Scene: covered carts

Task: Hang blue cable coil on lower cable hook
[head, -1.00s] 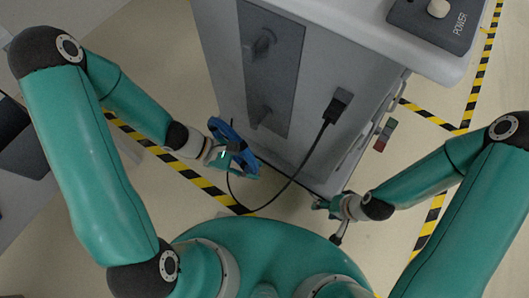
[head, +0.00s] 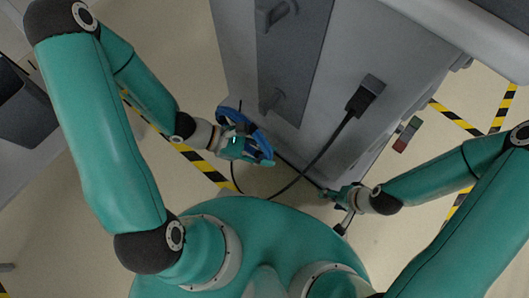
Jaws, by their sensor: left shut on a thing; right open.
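The blue cable coil (head: 232,115) is in my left gripper (head: 252,150), which is shut on it. The coil is beside the lower left of the cart's side panel. The lower cable hook (head: 272,101) sticks out from the dark plate, just up and right of the coil; I cannot tell whether they touch. The upper hook (head: 277,12) is higher on the same plate. My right gripper (head: 337,194) is open near the cart's lower right corner; its fingertips are small and hard to make out.
The grey cart (head: 330,80) fills the upper middle. A black plug (head: 367,95) sits in its side, and a dark cable hangs from it toward the floor. A red and green block (head: 406,135) is at the cart's right edge. Yellow-black tape (head: 205,168) marks the floor.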

